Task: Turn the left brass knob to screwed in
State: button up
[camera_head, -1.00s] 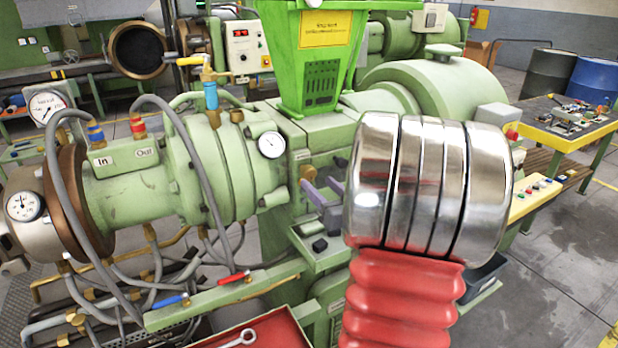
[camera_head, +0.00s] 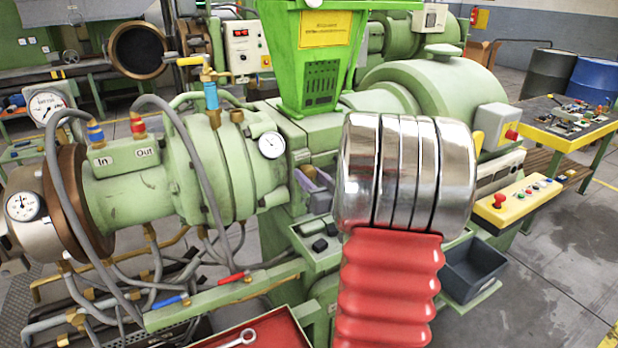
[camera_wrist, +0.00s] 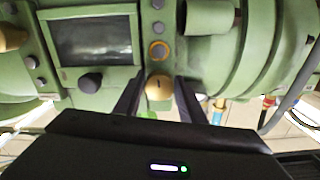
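A round brass knob (camera_wrist: 159,88) with a dark mark on its face sits on the green machine, between the fingertips of my gripper (camera_wrist: 159,84) in the wrist view. The two dark fingers are apart, one on each side of the knob; I cannot tell whether either touches it. In the head view, my gripper (camera_head: 312,181) is at the machine's front, and a small part of the brass knob (camera_head: 308,171) shows behind the fingers. Another brass knob (camera_wrist: 12,39) shows at the left edge of the wrist view. I cannot tell which one is the left knob.
A brass-ringed button (camera_wrist: 158,50) sits above the knob in the wrist view, with a dark screen (camera_wrist: 95,42) and black knob (camera_wrist: 90,82) to the left.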

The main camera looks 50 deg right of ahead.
jog(key=c, duration=0.7)
jog(key=shift+o, duration=0.2)
jog(key=shift+m, duration=0.6)
jog(key=o, duration=1)
jog(key=shift+o, duration=0.2)
jog(key=shift+s, duration=0.1)
jog(key=v, duration=1.3)
jog(key=shift+s, duration=0.25)
